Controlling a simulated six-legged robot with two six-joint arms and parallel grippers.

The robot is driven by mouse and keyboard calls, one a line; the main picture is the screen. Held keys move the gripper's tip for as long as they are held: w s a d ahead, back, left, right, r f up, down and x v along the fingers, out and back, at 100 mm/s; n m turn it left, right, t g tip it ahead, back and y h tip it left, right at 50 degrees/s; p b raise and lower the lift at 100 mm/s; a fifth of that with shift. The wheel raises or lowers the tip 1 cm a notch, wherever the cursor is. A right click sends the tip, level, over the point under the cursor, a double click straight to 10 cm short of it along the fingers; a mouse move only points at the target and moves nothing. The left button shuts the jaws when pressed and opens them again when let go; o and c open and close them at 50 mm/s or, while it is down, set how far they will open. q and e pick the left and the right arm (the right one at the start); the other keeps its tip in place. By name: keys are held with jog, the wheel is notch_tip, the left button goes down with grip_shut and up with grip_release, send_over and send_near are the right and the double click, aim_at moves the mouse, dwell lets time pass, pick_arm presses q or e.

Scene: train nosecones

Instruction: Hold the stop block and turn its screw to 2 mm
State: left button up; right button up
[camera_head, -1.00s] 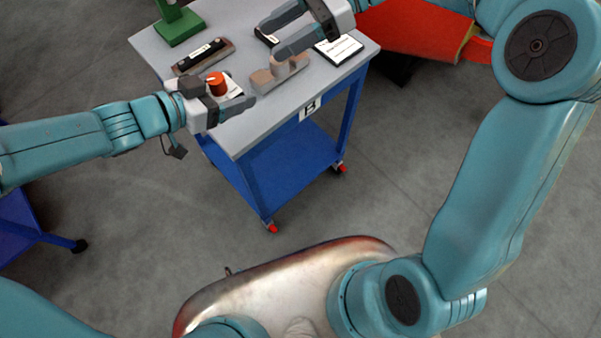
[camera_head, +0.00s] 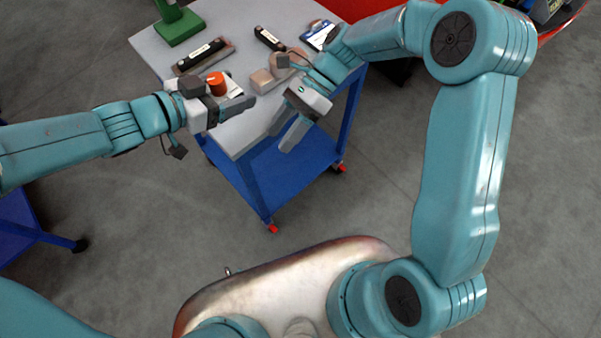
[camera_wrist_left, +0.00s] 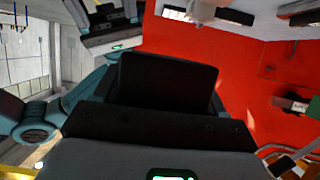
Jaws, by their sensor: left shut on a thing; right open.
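My left gripper (camera_head: 229,96) is shut over the table's left front part. An orange-red round piece (camera_head: 216,84) stands up between its fingers; it appears to be part of the stop block, whose body is mostly hidden by the gripper. The screw and its setting are too small to tell. My right gripper (camera_head: 284,134) is open and empty, its fingers pointing down and left at the table's front right edge, to the right of my left gripper and apart from it. In the left wrist view a dark block-like shape fills the middle; I cannot tell what it is.
The grey-topped blue cart (camera_head: 160,53) holds a green stand (camera_head: 180,26), a dark labelled tool (camera_head: 203,56), a small black labelled piece (camera_head: 269,38), a beige block piece (camera_head: 262,80) and a clipboard (camera_head: 318,33). A large red surface (camera_wrist_left: 200,50) fills much of the left wrist view.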

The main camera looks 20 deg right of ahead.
jog(key=s+d+f+g+h, duration=0.1)
jog(key=s+f+h, duration=0.2)
jog(key=s+f, duration=0.3)
notch_tip(320, 180, down, 5)
jog(key=shift+d+r+h, duration=0.1)
jog(key=shift+d+h, duration=0.05)
jog(key=shift+h, duration=0.25)
jog(key=n+t+y, duration=0.2)
jog(key=t+y, duration=0.2)
jog(key=y, duration=0.8)
send_near(232, 86)
notch_tip(232, 86, up, 3)
jog(key=d, duration=0.2)
jog(key=shift+m, duration=0.3)
jog(key=a, duration=0.8)
jog(key=s+a, duration=0.1)
jog(key=a, duration=0.3)
jog(key=shift+r, duration=0.1)
jog(key=c, duration=1.1)
